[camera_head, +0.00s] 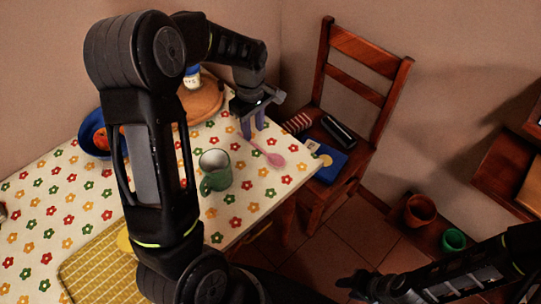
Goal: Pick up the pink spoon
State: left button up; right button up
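The pink spoon (274,158) lies on the flowered tablecloth near the right end of the table, its bowl toward the lower right. The far end of its handle reaches close to my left gripper. My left gripper (253,131) points down just beyond the spoon, its two fingers apart with no object visible between them. I cannot tell whether a finger touches the handle. My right gripper (350,285) is low in the view, off the table's front right; its fingers are too dark to read.
A green mug (216,172) stands left of the spoon. A blue bowl (92,134) with red fruit and a round wooden board (204,104) are farther back. A chair (366,72) holding a blue book (329,163) stands beyond the right edge. A yellow mat (84,278) lies at front left.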

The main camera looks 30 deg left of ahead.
aim_at(254, 144)
pick_arm(q)
notch_tip(254, 144, down, 5)
jog(key=shift+p, duration=0.4)
dwell(0.3)
grip_shut()
dwell(0.4)
